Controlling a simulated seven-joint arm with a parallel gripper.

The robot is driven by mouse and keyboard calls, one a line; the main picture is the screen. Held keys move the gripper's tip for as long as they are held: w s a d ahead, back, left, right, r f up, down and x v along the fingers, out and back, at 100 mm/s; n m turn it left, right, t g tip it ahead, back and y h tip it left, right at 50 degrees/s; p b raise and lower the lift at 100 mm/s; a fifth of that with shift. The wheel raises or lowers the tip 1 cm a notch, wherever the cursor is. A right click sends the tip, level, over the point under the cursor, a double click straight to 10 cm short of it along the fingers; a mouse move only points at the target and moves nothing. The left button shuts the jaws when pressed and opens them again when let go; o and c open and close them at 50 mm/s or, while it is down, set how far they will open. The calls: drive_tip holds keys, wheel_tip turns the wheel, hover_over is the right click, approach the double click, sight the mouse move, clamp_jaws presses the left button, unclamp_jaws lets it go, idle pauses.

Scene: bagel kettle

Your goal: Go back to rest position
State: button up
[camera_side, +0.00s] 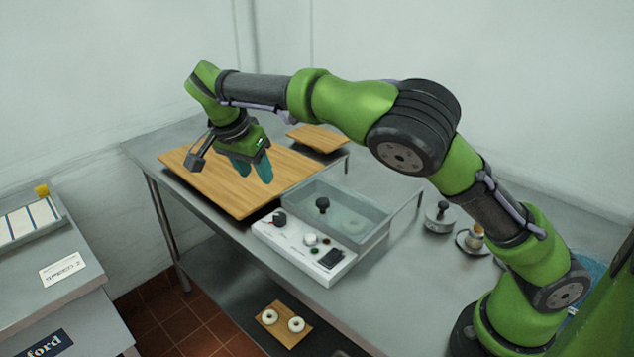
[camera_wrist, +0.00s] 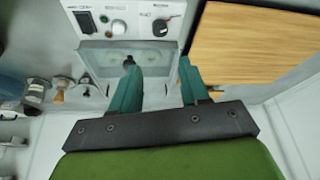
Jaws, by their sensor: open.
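My gripper (camera_side: 254,170) is open and empty, held above the large wooden board (camera_side: 235,203) on the steel table. Its teal fingers point down. In the wrist view my gripper (camera_wrist: 160,85) shows two teal fingers spread apart with nothing between them. The kettle unit (camera_side: 345,217), a water-filled basin with a white control panel (camera_side: 305,248), stands right of the board. A black knob (camera_side: 322,204) shows over the basin. In the wrist view the control panel (camera_wrist: 130,20) is at the top and the board (camera_wrist: 245,45) at the right.
A smaller board (camera_side: 318,138) lies at the back. A lidded metal pot (camera_side: 440,217) and a cup on a saucer (camera_side: 472,239) stand at the right, near my arm. Two bagels (camera_side: 270,316) (camera_side: 296,324) lie on a small board on the lower shelf. A counter (camera_side: 60,285) is at left.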

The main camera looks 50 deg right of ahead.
drive_tip(key=s+d+r+n+t+y, duration=0.1)
drive_tip(key=s+d+n+t+y, duration=0.1)
drive_tip(key=s, duration=0.6)
drive_tip(key=s+d+r+n+t+y, duration=0.2)
drive_tip(key=s+n, duration=0.3)
drive_tip(key=s, duration=0.4)
drive_tip(key=s+d+r+n+t+y, duration=0.1)
drive_tip(key=s+d+n, duration=0.3)
drive_tip(key=s, duration=0.5)
drive_tip(key=shift+r+t+y, duration=0.25)
drive_tip(key=shift+t+y, duration=0.35)
drive_tip(key=shift+s, duration=0.1)
